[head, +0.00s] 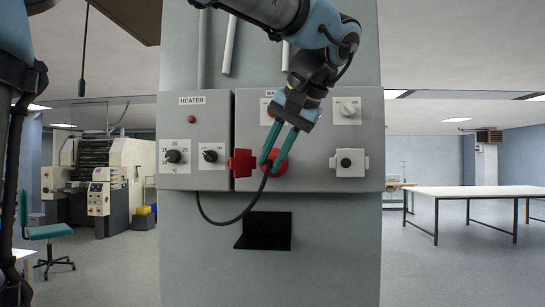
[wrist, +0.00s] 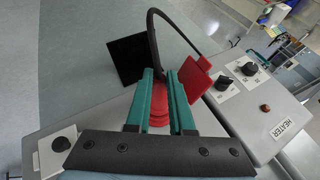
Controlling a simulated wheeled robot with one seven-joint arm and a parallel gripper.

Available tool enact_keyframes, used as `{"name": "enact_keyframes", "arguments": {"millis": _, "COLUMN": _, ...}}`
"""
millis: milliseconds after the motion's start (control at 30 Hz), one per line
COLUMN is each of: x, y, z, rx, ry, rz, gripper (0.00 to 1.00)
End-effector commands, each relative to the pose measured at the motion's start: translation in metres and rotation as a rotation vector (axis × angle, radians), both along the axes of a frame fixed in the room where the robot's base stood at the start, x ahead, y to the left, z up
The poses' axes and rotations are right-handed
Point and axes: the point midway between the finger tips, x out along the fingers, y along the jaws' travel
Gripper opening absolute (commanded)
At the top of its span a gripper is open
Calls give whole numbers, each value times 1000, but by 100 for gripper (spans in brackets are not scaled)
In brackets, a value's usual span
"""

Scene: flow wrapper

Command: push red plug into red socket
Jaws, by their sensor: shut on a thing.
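My gripper (head: 271,165) has teal fingers and is shut on the red plug, in front of the panel. The wrist view shows red ribbed plug body (wrist: 159,108) between the fingers, with a black cable (wrist: 152,35) leading away. The red socket (head: 283,166) is right behind the fingers and mostly hidden by them and the plug. Its red lid (head: 243,163) stands open to the left; the lid also shows in the wrist view (wrist: 194,76). The plug is at the socket; how far it is in, I cannot tell.
A white socket (head: 350,162) sits to the right on the same grey box. The heater box (head: 194,115) with knobs is on the left, and the cable loops down from it. A black shelf (head: 264,231) sticks out below. The panel front between is clear.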

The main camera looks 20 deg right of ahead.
Motion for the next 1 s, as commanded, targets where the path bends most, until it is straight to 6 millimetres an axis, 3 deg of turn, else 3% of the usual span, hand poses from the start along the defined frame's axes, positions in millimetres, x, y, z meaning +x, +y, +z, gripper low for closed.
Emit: {"name": "enact_keyframes", "arguments": {"millis": 1000, "x": 8, "y": -4, "z": 1, "rx": -1, "ry": -4, "rz": 4, "gripper": 0}}
